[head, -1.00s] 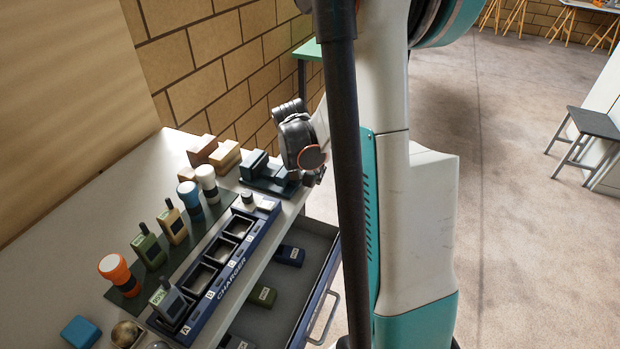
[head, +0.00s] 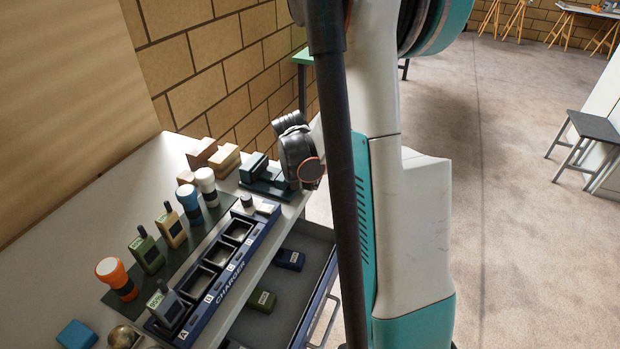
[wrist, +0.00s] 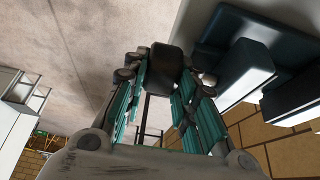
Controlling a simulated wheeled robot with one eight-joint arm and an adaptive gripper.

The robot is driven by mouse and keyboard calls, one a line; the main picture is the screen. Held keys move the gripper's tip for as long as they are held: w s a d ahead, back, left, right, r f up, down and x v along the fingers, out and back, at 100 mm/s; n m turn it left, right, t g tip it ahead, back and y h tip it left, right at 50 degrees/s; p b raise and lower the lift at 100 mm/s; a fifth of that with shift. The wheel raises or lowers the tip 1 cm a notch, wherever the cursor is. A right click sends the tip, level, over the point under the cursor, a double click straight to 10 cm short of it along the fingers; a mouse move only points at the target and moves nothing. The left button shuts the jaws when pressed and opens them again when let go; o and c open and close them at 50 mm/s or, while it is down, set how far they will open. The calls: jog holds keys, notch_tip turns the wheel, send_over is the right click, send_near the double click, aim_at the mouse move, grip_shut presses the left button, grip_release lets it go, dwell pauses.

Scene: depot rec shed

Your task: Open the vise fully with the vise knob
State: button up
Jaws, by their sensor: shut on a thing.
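The vise (head: 262,178) is dark teal and sits at the far right corner of the workbench. In the wrist view its base and jaw blocks (wrist: 248,68) fill the upper right. The vise knob (wrist: 170,62) is a dark rounded block between my gripper's fingertips in the wrist view. My gripper (wrist: 165,75) has its teal-padded fingers closed around the knob's sides. In the head view the black wrist housing (head: 300,157) is beside the vise, and it hides the fingers and the knob. How wide the vise jaws stand apart is hard to tell.
A blue charger rack (head: 218,278) lies along the bench front, with radios and flashlights behind it. Wooden blocks (head: 222,160) stand left of the vise. An open drawer (head: 318,246) juts out below the bench edge. A stool (head: 590,128) stands far right.

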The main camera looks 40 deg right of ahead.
jog(key=shift+s+a+f+t+h+b, duration=0.1)
jog(key=shift+a+f+t+h+b, duration=0.25)
jog(key=shift+h+b, duration=0.5)
jog(key=shift+r+t+h+b, duration=0.1)
jog(key=shift+t+h+b, duration=0.25)
jog(key=shift+h+b, duration=0.35)
jog(key=shift+r, duration=0.15)
jog(key=shift+d, duration=0.1)
jog(key=o, duration=1.1)
jog(key=shift+c, duration=0.2)
jog(key=v, duration=1.2)
